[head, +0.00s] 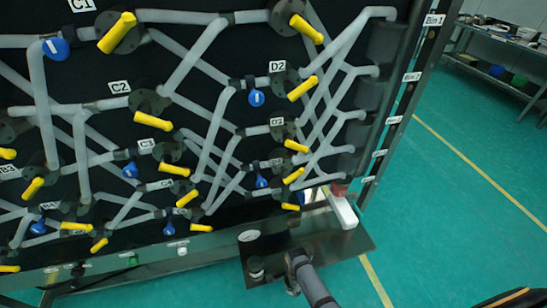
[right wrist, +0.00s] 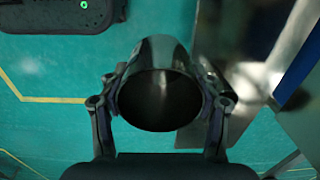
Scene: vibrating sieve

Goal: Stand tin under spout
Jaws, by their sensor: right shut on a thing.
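The tin (right wrist: 160,52) is a shiny dark metal cylinder with its round open mouth facing the camera in the right wrist view. My right gripper (right wrist: 160,85) is shut around its sides, one finger on each side. In the head view my right gripper (head: 294,260) is at the front edge of the dark tray below the pipe panel; the tin cannot be made out clearly there. I cannot tell for sure which part is the spout. My left gripper is not in view.
The pipe panel (head: 65,14) carries many grey pipes and yellow valve handles (head: 115,32). The dark tray (head: 318,240) holds a white disc (head: 249,236) and a small dark round object (head: 256,266). A white elongated piece (head: 342,208) overhangs it. Green floor is clear to the right.

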